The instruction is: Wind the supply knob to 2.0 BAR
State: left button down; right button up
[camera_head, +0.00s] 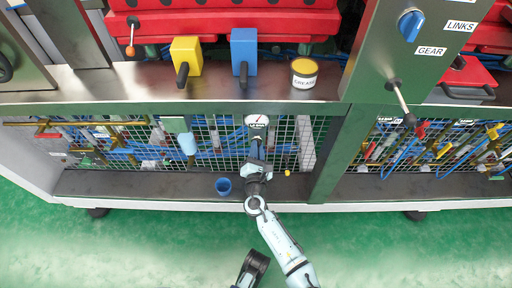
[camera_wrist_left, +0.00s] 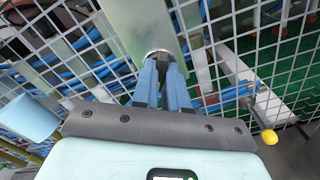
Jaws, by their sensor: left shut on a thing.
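The supply unit with its round white gauge (camera_head: 257,120) is at the mesh panel in the middle of the head view. The gauge has a red needle; its reading is too small to tell. My left gripper (camera_head: 257,158) is just below the gauge. In the left wrist view its two blue fingers (camera_wrist_left: 163,72) are closed on a dark knob (camera_wrist_left: 161,57) under a pale green-grey body (camera_wrist_left: 140,25) with a metal collar. The fingers hide most of the knob.
A pale blue cylinder (camera_head: 187,143) is left of the gauge. A blue cup (camera_head: 223,187) stands on the lower ledge. A yellow knob (camera_head: 287,172) is to the right. Wire mesh surrounds the knob. A yellow block, a blue block and a grease tin (camera_head: 304,73) are on the shelf above.

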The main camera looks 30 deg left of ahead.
pick_arm(q)
jog(key=m, duration=0.4)
jog(key=shift+m, duration=0.4)
jog(key=c, duration=1.1)
grip_release()
